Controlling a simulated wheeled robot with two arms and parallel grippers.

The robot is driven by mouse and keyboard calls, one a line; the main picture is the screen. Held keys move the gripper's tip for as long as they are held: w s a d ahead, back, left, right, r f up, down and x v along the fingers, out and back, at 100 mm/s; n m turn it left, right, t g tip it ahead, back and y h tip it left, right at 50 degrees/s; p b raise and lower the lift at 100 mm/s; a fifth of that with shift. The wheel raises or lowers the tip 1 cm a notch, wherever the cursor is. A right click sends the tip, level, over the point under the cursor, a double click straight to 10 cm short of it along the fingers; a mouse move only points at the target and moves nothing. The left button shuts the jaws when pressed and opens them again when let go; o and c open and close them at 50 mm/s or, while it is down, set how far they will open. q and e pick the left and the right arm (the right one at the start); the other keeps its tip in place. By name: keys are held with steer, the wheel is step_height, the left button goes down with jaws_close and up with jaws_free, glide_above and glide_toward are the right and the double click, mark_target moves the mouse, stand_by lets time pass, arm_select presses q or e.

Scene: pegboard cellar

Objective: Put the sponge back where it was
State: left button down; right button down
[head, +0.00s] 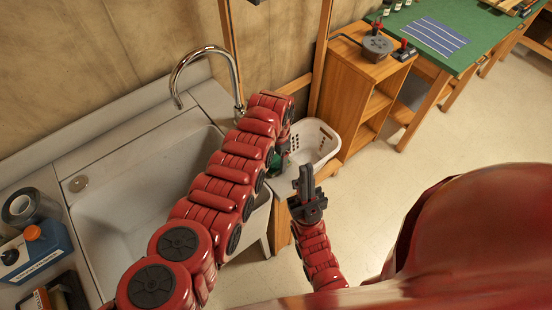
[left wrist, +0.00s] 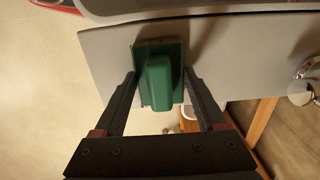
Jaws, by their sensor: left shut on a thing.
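A chrome faucet (head: 208,49) stands behind the sink. A white basket (head: 327,147) is right of the ledge, beside a wooden cabinet (head: 362,75). A blue box (head: 38,252) and a tape roll (head: 22,207) lie at the left. The floor at right is clear.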

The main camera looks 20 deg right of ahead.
mark_target(277, 157)
arm_select(q)
jaws_free()
step_height(277, 157, up, 8)
steer(key=b, duration=0.3)
steer(key=shift+w+d+f, duration=0.1)
steer(key=shift+d+f, duration=0.05)
step_height(277, 157, up, 3)
steer(key=shift+r+p, duration=0.2)
steer(key=shift+p, duration=0.45)
steer(key=shift+r, duration=0.55)
steer(key=shift+f, duration=0.1)
